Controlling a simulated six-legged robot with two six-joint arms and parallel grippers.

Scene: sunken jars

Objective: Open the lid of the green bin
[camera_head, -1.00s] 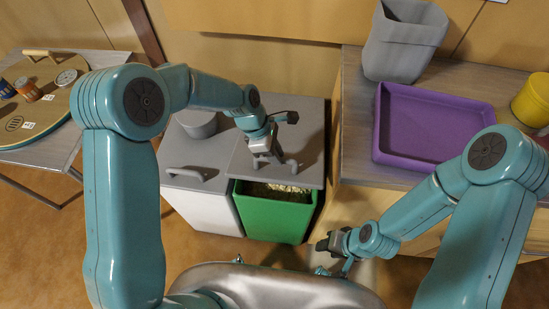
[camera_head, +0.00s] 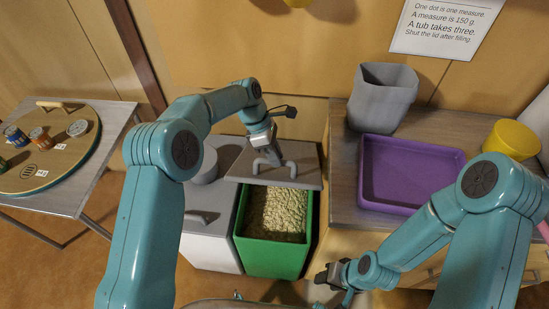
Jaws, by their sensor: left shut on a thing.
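The green bin (camera_head: 276,258) stands in the middle, its front half uncovered. Pale grainy stuff (camera_head: 277,212) shows inside it. Its grey lid (camera_head: 305,178) covers the back part of the opening and has a raised handle. My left gripper (camera_head: 268,158) is shut on the lid's handle (camera_head: 291,166). My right gripper (camera_head: 328,275) is low in front, right of the green bin and apart from it; its jaws are too small and dark to judge.
A white bin (camera_head: 212,248) with a grey lid and handle stands directly left of the green bin. A counter on the right holds a purple tray (camera_head: 410,170), a grey container (camera_head: 381,97) and a yellow tub (camera_head: 511,141). A table (camera_head: 70,190) with a round board and several cans stands left.

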